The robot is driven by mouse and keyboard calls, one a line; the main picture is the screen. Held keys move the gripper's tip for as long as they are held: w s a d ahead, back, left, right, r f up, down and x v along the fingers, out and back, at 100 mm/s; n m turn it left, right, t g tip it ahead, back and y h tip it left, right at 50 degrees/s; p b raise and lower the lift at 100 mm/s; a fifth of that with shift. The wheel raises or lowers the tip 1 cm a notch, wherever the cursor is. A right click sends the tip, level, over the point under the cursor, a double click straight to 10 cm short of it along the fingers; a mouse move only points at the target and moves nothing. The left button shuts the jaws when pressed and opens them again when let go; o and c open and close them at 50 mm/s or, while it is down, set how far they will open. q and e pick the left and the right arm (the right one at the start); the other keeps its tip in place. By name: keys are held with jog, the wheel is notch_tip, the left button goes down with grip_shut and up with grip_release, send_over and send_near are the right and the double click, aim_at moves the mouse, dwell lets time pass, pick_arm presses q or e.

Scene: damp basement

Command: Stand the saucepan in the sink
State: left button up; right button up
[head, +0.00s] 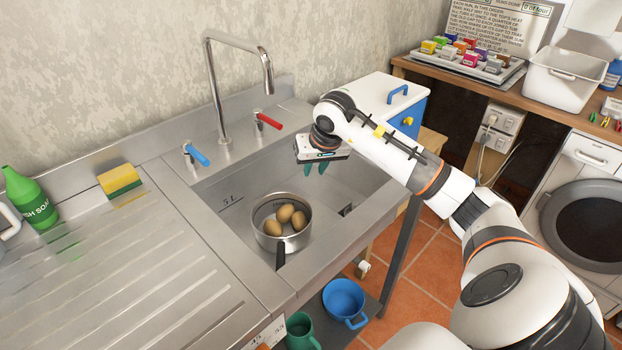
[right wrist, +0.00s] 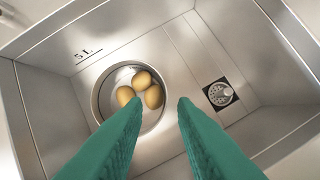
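The steel saucepan (head: 296,243) is upright inside the sink (head: 349,182), towards its left side, with three brown egg-shaped things in it. Its dark handle points towards me near the sink's front wall. In the right wrist view the saucepan (right wrist: 101,97) appears to rest on the basin floor, beside the drain. My right gripper (head: 316,168) is above the sink, behind and to the right of the saucepan, apart from it. Its green fingers (right wrist: 160,103) are spread with nothing between them. My left gripper is not in view.
The tap (head: 213,85) arches behind the sink, with a blue lever (head: 200,157) and a red lever (head: 268,121). A sponge (head: 120,180) and green soap bottle (head: 30,200) are at left. The drainboard (head: 130,270) is otherwise clear. A white box (head: 385,97) stands behind right.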

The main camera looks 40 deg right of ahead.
jog(key=v, duration=0.5)
jog(key=shift+f, duration=0.1)
dwell(0.4)
